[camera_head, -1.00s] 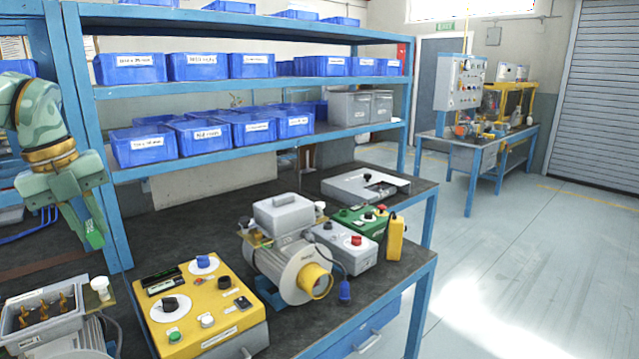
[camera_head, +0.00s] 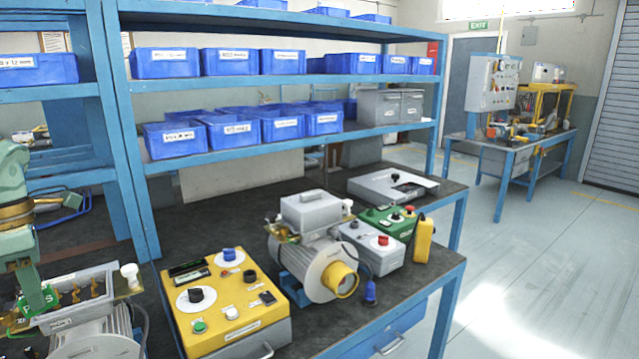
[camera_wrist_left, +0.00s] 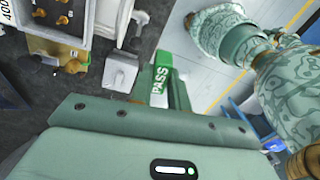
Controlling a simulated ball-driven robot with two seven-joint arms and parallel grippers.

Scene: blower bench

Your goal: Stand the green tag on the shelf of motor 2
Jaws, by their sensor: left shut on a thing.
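The green tag (camera_head: 38,297), marked PASS, is in my left gripper (camera_head: 32,285) at the left edge of the head view. It also shows in the left wrist view (camera_wrist_left: 160,80), upright in the jaws. The gripper is shut on it and holds it beside the near-left motor (camera_head: 98,342), by its open terminal box (camera_head: 75,318). That motor has a narrow shelf (camera_head: 124,292) at its right side with a white knob on it. A second motor (camera_head: 318,262) with a closed box stands mid-bench. I cannot read the motor numbers. My right gripper is not in view.
A yellow control box (camera_head: 238,312) stands between the two motors. A grey box (camera_head: 366,240), a green box (camera_head: 385,217) and a yellow pendant (camera_head: 423,240) stand right of the second motor. A blue rack (camera_head: 125,130) with blue bins is behind the bench.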

